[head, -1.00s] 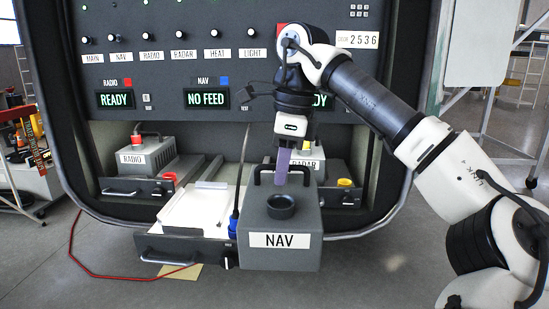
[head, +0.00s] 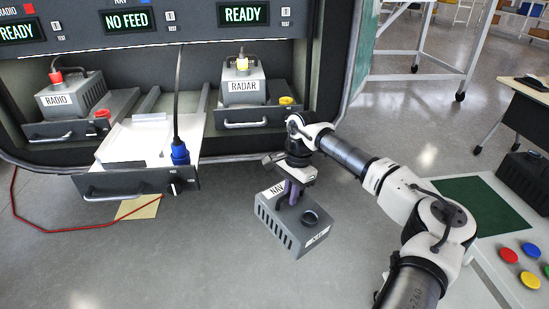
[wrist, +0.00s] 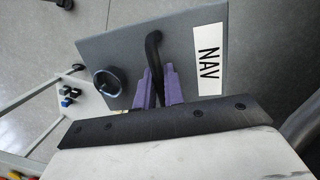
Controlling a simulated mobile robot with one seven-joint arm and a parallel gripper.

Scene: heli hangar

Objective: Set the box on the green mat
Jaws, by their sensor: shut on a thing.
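The box is a grey case labelled NAV (head: 283,226), with a black ring socket and a black handle on top. My gripper (head: 291,193) is shut on its handle and holds it above the floor, in front of the rack. In the wrist view the purple fingers (wrist: 159,88) grip the black handle of the NAV box (wrist: 125,50). The green mat (head: 487,205) lies on a light table at the right, to the right of the box and partly behind my arm. The mat is bare where it shows.
The rack holds a RADIO unit (head: 74,95) and a RADAR unit (head: 243,88). Between them an empty white tray (head: 150,140) is pulled out, with a blue plug (head: 180,152) on a cable. Coloured discs (head: 509,255) lie near the mat. A dark case (head: 526,178) stands behind the table.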

